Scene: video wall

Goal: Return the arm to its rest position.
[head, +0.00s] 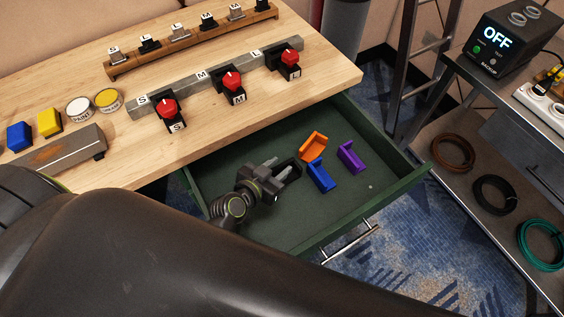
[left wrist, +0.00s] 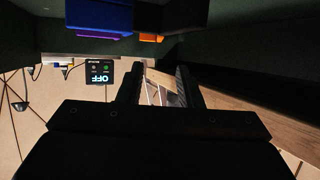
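My left arm crosses the bottom of the head view, and its gripper (head: 277,172) is low in the open green drawer (head: 345,207). In the left wrist view, the two dark fingers of my left gripper (left wrist: 160,85) stand apart with nothing seen between them. A dark shape lies right at the fingertips in the head view; I cannot tell whether it is a separate piece. An orange bracket (head: 313,145), a blue bracket (head: 321,178) and a purple bracket (head: 350,158) lie in the drawer to the right of the gripper. My right gripper is out of view.
The wooden worktop (head: 328,78) overhangs the drawer's back. It carries red-knobbed clamps (head: 232,80), paint tins (head: 107,99) and a grey block (head: 60,152). The drawer's front wall (head: 395,197) and handle (head: 350,242) stand nearby. A shelf with a backup box (head: 505,45) is at right.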

